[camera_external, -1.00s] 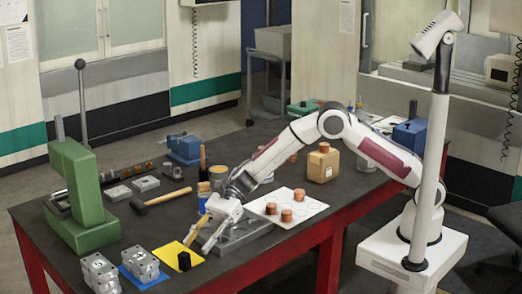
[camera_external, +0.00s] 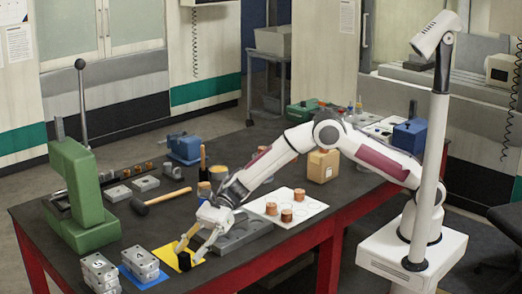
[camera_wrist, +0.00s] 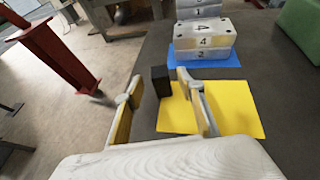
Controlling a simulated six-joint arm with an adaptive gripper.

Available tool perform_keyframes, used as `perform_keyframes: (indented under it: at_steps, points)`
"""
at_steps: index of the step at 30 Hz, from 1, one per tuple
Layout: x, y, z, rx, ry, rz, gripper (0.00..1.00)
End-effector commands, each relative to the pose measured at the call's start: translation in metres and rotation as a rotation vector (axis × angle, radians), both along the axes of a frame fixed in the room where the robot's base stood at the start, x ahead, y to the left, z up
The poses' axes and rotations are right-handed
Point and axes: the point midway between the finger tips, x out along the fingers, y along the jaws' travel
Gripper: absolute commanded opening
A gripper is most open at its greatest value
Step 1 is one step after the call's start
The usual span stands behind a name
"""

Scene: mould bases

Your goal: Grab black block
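The black block (camera_wrist: 161,82) stands on the table at the left edge of the yellow sheet (camera_wrist: 235,105). In the external view the block (camera_external: 184,262) shows low at the front of the table, partly behind my fingers. My gripper (camera_wrist: 157,85) is open in the wrist view. Its two fingers are on either side of the block, with the right finger close to it and a wider gap on the left. In the external view my gripper (camera_external: 186,250) reaches down over the yellow sheet. I cannot tell whether a finger touches the block.
Stacked metal mould blocks (camera_external: 140,261) stand on a blue sheet (camera_external: 153,280), with another stack (camera_external: 100,272) further left. A green press (camera_external: 85,200) stands behind them. A grey mould base (camera_external: 245,231) lies right of my gripper. A hammer (camera_external: 160,201) lies behind.

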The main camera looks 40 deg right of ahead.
Motion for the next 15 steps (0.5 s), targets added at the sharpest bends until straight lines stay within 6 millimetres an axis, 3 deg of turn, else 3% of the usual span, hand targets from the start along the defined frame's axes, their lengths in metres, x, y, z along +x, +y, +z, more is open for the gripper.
perform_keyframes:
  at_steps: [7,15]
  points:
    - [-0.003,0.022,-0.009,0.000,-0.001,0.001,0.39]
    - [-0.005,0.028,-0.011,0.000,0.000,0.000,0.39]
